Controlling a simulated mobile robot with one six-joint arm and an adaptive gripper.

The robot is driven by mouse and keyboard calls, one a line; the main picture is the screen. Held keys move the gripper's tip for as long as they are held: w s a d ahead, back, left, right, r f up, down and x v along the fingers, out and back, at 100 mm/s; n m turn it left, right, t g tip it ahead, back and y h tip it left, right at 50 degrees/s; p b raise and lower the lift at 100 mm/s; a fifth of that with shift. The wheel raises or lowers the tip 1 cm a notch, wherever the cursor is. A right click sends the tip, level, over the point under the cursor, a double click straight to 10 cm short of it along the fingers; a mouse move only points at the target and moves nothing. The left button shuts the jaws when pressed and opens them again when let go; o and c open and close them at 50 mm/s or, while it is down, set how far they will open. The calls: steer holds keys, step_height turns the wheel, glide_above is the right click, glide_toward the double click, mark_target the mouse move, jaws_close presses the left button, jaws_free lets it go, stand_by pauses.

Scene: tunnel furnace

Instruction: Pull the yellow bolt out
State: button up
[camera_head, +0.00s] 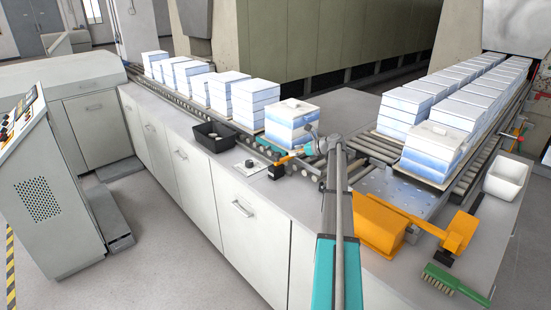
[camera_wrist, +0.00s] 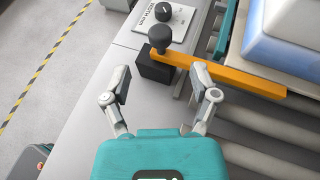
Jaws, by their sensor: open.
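The yellow bolt is an orange-yellow flat bar (camera_wrist: 225,78) with a round black knob (camera_wrist: 160,38) at its left end. That end sits at a black block (camera_wrist: 154,66) on the grey counter, and the bar reaches right over the rollers. In the head view the bolt (camera_head: 288,158) shows small beside the black block (camera_head: 276,171), partly hidden by my arm. My gripper (camera_wrist: 161,76) is open and empty, its fingers spread. In the wrist view the knob lies ahead of the fingertips, between their lines. The right fingertip overlaps the bar in the picture; contact cannot be told.
A white-and-blue stack (camera_head: 292,122) stands on the conveyor just behind the bolt. A dial plate (camera_wrist: 168,18) and a black tray (camera_head: 213,136) are on the counter. Orange machine parts (camera_head: 380,226), a green brush (camera_head: 455,284) and a white bin (camera_head: 506,178) lie to the right.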

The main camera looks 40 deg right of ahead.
mark_target(279, 153)
steer(key=b+x, duration=0.3)
steer(key=x, duration=0.5)
steer(key=shift+w+a+f, duration=0.1)
steer(key=shift+w+a, duration=0.1)
steer(key=shift+w, duration=0.15)
steer(key=shift+c, duration=0.3)
jaws_close()
